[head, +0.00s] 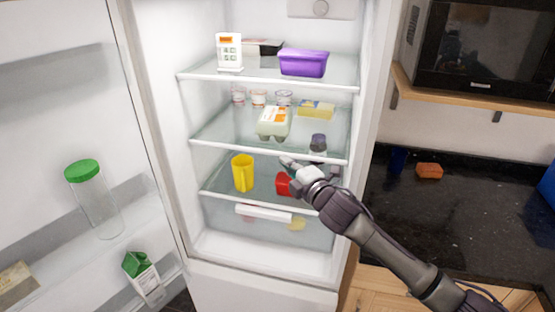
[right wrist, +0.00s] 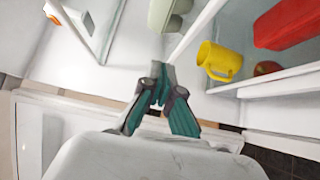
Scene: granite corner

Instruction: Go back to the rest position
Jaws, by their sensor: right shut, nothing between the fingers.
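My right gripper (head: 290,164) is in front of the open fridge, at the height between the middle and lower shelves. Its arm comes in from the lower right. In the right wrist view its teal fingers (right wrist: 162,80) meet at the tips with nothing between them. A yellow mug (head: 242,173) stands on the lower shelf to the left of the gripper and also shows in the right wrist view (right wrist: 218,62). A red thing (head: 283,184) on that shelf is partly hidden behind the gripper; in the right wrist view it looks like a red box (right wrist: 288,22). My left gripper is out of view.
The fridge door (head: 60,120) is open at the left, with a green-lidded jar (head: 98,200) and a green-and-white carton (head: 143,277) in its racks. Fridge shelf edges (head: 268,154) lie close to the gripper. A dark counter (head: 450,215) with an orange block (head: 429,171) is at right.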

